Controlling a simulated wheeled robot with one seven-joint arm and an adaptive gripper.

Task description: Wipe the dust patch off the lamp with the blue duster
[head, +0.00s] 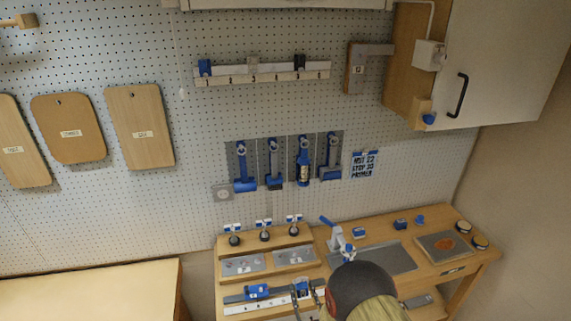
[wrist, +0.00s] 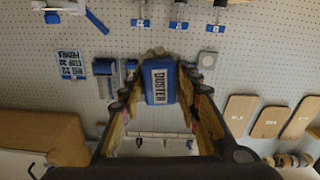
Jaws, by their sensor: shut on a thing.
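A blue duster (wrist: 161,84) with a white DUSTER label is held between the fingers of my gripper (wrist: 158,72) in the wrist view, with the pegboard behind it. My dark wrist hides part of the bench there. I cannot tell for sure which thing is the lamp; a white stand with a blue arm (head: 337,238) is right of the gripper. No dust patch can be made out on it.
A wooden stand (head: 265,244) with several knobs is beside the gripper. Blue tools (head: 274,165) hang on the pegboard above. A tray (head: 437,254) with an orange-brown patch lies at the bench's right. A cabinet (head: 502,55) overhangs at upper right. The air before the pegboard is free.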

